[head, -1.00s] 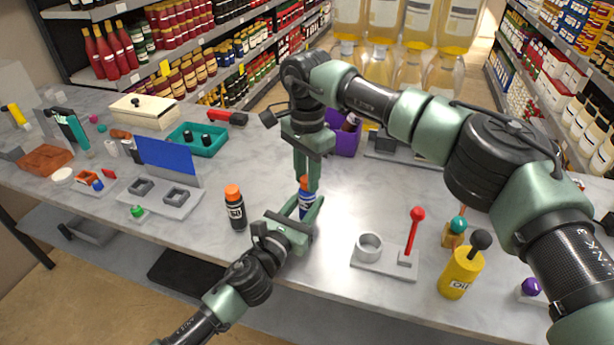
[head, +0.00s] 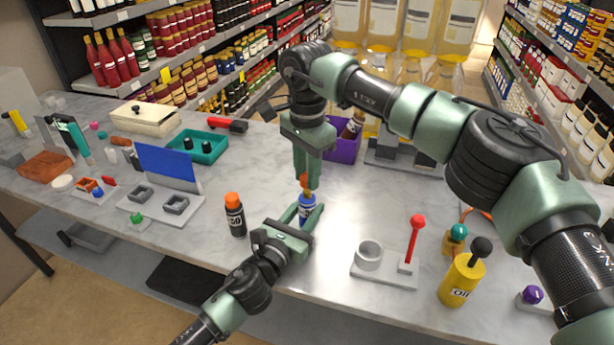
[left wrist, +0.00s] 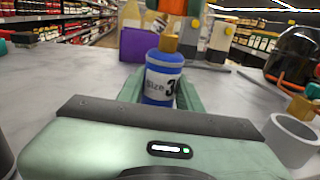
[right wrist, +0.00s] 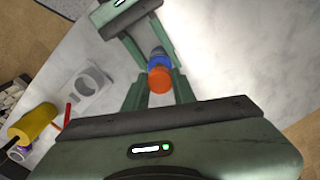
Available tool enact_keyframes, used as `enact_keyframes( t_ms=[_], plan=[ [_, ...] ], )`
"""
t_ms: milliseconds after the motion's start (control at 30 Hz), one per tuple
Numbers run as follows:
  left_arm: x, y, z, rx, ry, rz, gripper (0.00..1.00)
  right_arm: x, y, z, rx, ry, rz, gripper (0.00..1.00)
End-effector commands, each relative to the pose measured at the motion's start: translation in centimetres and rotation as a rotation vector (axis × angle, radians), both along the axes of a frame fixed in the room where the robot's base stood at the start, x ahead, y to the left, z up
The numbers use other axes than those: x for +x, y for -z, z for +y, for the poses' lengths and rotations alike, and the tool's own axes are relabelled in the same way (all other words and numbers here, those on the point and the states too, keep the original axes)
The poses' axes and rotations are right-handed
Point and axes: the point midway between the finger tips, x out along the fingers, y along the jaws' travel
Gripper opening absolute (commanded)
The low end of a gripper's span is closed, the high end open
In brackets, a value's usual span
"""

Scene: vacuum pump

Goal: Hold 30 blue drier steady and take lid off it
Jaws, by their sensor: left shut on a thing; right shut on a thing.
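The 30 blue drier (head: 307,208) is a small blue bottle with a white label, upright near the table's front edge. My left gripper (head: 301,217) is shut around its body; the left wrist view shows the drier (left wrist: 161,84) between the fingers. My right gripper (head: 306,178) points down from above and is shut on the orange lid (head: 304,181). The right wrist view shows the lid (right wrist: 160,80) between the fingertips, over the blue body. An amber part (left wrist: 168,43) shows atop the bottle. I cannot tell whether the lid is fully clear of it.
A black bottle with an orange cap (head: 235,215) stands left of the drier. A grey fixture with a red lever (head: 414,240) and a yellow oil can (head: 462,280) are to the right. A purple bin (head: 347,146) is behind. Clear table lies between drier and fixture.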

Motion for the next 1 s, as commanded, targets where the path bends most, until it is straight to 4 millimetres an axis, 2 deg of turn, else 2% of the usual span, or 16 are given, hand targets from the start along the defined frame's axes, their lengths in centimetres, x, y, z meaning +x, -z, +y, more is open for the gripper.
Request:
enact_keyframes(
  t_ms=[200,433,467,533,867,1000],
  plan=[
    [0.0,0.0,0.0,0.000,0.000,0.000,0.00,0.0,-2.8,0.0,-0.001,0.000,-0.002,0.00],
    [0.0,0.0,0.0,0.000,0.000,0.000,0.00,0.0,-3.0,0.0,-0.001,-0.001,0.001,0.00],
    [0.0,0.0,0.0,0.000,0.000,0.000,0.41,0.0,-3.0,0.0,-0.001,-0.001,0.001,0.00],
    [0.0,0.0,0.0,0.000,0.000,0.000,0.60,0.0,-3.0,0.0,-0.001,-0.001,0.001,0.00],
    [-0.1,0.0,0.0,0.000,0.000,0.000,0.61,0.0,-3.0,0.0,-0.001,0.000,0.001,0.00],
    [-1.0,0.1,0.6,0.002,-0.001,0.001,0.61,0.0,-3.0,0.0,-0.001,0.000,0.001,0.00]
  ],
)
